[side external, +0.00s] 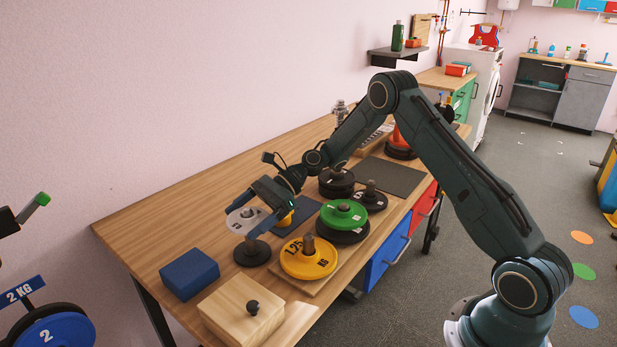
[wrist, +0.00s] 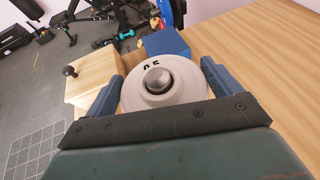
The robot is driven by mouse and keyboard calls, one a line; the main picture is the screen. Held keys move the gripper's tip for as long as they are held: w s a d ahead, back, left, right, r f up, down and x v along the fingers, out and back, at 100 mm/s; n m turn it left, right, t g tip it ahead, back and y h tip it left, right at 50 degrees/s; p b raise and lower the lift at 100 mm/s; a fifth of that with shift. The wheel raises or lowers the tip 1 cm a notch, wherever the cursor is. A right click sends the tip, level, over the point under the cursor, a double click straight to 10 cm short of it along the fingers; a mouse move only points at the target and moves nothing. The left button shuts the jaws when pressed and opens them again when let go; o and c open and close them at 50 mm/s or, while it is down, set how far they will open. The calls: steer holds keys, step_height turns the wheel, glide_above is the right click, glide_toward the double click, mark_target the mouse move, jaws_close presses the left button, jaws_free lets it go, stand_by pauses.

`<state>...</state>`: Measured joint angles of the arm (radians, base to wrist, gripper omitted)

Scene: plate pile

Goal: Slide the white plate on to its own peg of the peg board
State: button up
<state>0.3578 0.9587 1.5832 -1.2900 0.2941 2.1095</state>
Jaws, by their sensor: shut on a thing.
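My gripper (wrist: 161,88) is shut on the white plate (wrist: 133,92), with a blue finger at each side of its rim. In the side external view the white plate (side external: 238,222) is held level above a black disc (side external: 252,254). A round metal peg top (wrist: 157,79) shows in the plate's central hole in the wrist view; how far the peg passes through is hard to tell. A yellow plate (side external: 308,262) sits around a peg on the wooden peg board (side external: 330,282).
A blue block (side external: 189,274) and a wooden box with a black knob (side external: 240,308) stand near the front. More black plates (side external: 336,182) stand behind. Dark mats (side external: 392,176) lie farther back. The table's left side (side external: 150,222) is clear.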

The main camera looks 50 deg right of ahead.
step_height(320, 180, up, 13)
stand_by(0.4)
steer(key=shift+r, duration=0.1)
stand_by(0.4)
steer(key=shift+d, duration=0.1)
steer(key=s+d+f+m+t+h, duration=0.1)
steer(key=d+m+t+h, duration=0.25)
steer(key=d, duration=0.65)
steer(key=s+d+m+t+h, duration=0.2)
steer(key=d+m+t, duration=0.3)
steer(key=d, duration=0.5)
steer(key=s+d+f+m+t+h, duration=0.1)
steer(key=s+d+f+m+h, duration=0.1)
steer(key=s+d+m+h, duration=0.4)
steer(key=s+d+h, duration=0.1)
steer(key=s+d, duration=0.3)
steer(key=d, duration=0.4)
steer(key=shift+d+f+t, duration=0.2)
steer(key=shift+d+t, duration=0.05)
steer(key=shift+t, duration=0.1)
steer(key=shift+f+m+h, duration=0.2)
steer(key=shift+m+h, duration=0.05)
steer(key=shift+f, duration=3.35)
